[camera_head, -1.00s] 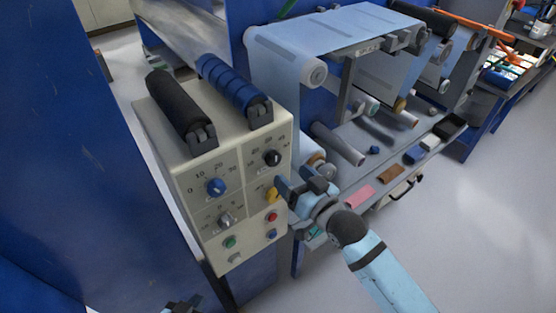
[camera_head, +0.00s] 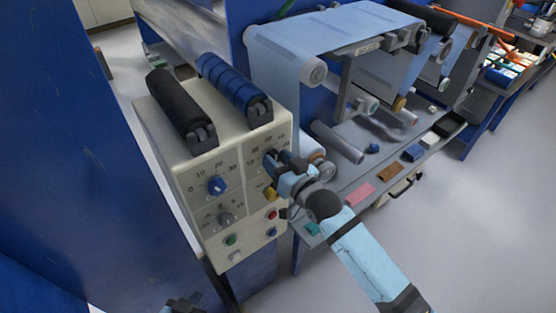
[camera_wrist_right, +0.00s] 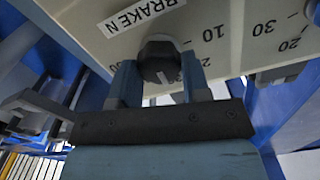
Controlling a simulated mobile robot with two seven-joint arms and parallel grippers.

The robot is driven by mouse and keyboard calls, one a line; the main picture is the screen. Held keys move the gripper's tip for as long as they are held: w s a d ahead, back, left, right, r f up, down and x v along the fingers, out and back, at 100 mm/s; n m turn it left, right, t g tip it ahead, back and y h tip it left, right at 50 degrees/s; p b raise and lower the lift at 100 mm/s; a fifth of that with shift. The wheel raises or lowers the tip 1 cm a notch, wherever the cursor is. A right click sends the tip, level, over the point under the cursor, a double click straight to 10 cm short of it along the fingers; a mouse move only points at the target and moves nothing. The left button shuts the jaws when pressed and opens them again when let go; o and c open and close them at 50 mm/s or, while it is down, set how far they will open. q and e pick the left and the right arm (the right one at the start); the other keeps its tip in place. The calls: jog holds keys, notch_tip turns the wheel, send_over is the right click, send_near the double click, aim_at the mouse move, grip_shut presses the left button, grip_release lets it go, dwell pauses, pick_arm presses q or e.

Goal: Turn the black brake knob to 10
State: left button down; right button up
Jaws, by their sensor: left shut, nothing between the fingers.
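In the head view the knob (camera_head: 270,156) is mostly hidden by my right gripper (camera_head: 279,165). In the wrist view the fingers of my right gripper (camera_wrist_right: 162,88) stand on either side of the knob, close to its sides. I cannot tell whether they press on it. My left gripper (camera_head: 184,304) is shut and empty at the bottom edge, away from the panel.
The cream control box (camera_head: 246,242) also carries a blue knob (camera_head: 216,185), a grey knob (camera_head: 224,219), a yellow knob (camera_head: 270,194) and several buttons. A black roller (camera_head: 181,108) and a blue roller (camera_head: 234,88) lie on top. The film machine (camera_head: 345,35) stands to the right.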

jog(key=shift+n, duration=0.3)
jog(key=n+p, duration=0.1)
jog(key=n, duration=0.1)
jog(key=shift+r+n, duration=0.15)
jog(key=shift+n, duration=0.15)
jog(key=n+p, duration=0.1)
jog(key=n, duration=0.6)
jog(key=n+p, duration=0.2)
jog(key=n, duration=0.5)
jog(key=shift+s+a+f+n, duration=0.1)
jog(key=shift+a+f+n, duration=0.1)
jog(key=shift+n, duration=0.1)
dwell(0.3)
jog(key=o, duration=0.9)
